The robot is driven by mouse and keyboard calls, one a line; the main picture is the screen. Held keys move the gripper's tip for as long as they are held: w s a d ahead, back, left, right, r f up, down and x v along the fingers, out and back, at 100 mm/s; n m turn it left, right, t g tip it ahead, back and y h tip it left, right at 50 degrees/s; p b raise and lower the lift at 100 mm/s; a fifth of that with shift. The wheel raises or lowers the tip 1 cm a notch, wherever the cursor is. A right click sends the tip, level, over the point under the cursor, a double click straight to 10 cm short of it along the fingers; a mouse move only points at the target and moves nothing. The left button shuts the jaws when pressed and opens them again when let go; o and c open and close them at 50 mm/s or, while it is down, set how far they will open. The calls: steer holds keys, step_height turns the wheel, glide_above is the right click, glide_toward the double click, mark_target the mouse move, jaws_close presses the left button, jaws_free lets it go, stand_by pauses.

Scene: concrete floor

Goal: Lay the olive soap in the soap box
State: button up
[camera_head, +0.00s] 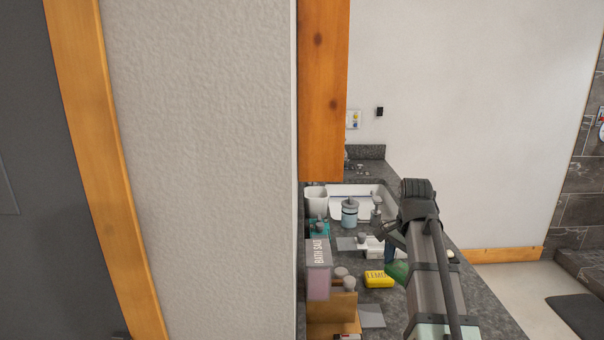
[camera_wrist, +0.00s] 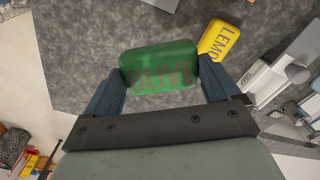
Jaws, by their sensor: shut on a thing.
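The green olive soap (camera_wrist: 160,66), with red lettering, is gripped between the two fingers of my gripper (camera_wrist: 162,70) in the wrist view. Dark speckled counter shows around it; I cannot tell how high it is held. In the head view the soap (camera_head: 397,270) shows partly behind my arm, below my gripper (camera_head: 391,248). A pale box lettered SOAP (camera_wrist: 257,76) is at the right in the wrist view, apart from the held soap. Its inside is not clear. A white box-like shape left of my gripper in the head view is partly hidden and may be it.
The yellow lemon soap (camera_head: 379,279) lies on the counter close to the held soap. A bath salt box (camera_head: 318,268), a wooden holder (camera_head: 334,312), a blue jar (camera_head: 349,213) and a white sink (camera_head: 352,190) crowd the counter. A wall and wooden post block the left.

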steer(key=n, duration=0.4)
steer(key=shift+w+n, duration=0.3)
steer(key=shift+w+a+n, duration=0.3)
steer(key=shift+a+n, duration=0.15)
steer(key=shift+n, duration=0.45)
steer(key=w+a+n, duration=0.2)
steer(key=a, duration=0.6)
steer(key=w+d+r+m, duration=0.25)
steer(key=w+d, duration=0.25)
steer(key=w, duration=0.6)
steer(key=w+d+r+m, duration=0.25)
steer(key=w+d, duration=0.25)
steer(key=w, duration=0.5)
steer(key=shift+w+f+m, duration=0.1)
steer(key=shift+f+m, duration=0.8)
steer(key=shift+f, duration=0.9)
steer(key=shift+w+f+m, duration=0.1)
steer(key=shift+f+m, duration=0.8)
steer(key=shift+f, duration=0.9)
steer(key=shift+w+f+m, duration=0.1)
steer(key=shift+f+m, duration=0.8)
steer(key=shift+f, duration=0.9)
steer(key=shift+f, duration=0.3)
